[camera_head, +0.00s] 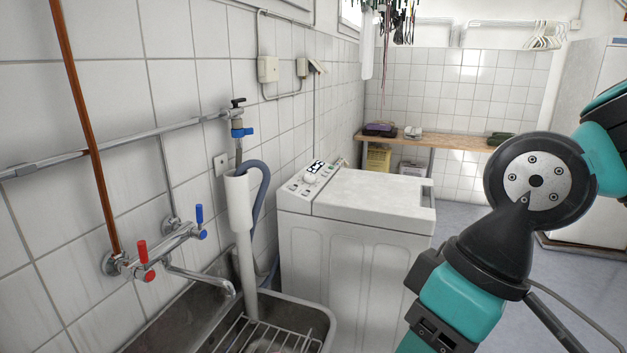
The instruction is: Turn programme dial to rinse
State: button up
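A white top-loading washing machine (352,237) stands against the tiled wall in the middle of the head view. A small round white knob (310,178), which looks like the programme dial, sits just below the display. Its marks and setting are too small to read. My arm's teal and black links fill the right side, to the right of the machine. My gripper is not in the picture.
A steel sink (318,307) with a wire rack stands in front of the machine at lower left. A wall tap (165,250) and a grey drain hose (262,185) are left of the machine. A wooden bench (440,141) is behind. Open floor (458,195) lies right of the machine.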

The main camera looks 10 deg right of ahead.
aim_at(308, 178)
jog(key=k, duration=0.85)
jog(key=z, duration=0.8)
jog(key=i, duration=3.05)
jog(key=u, duration=1.7)
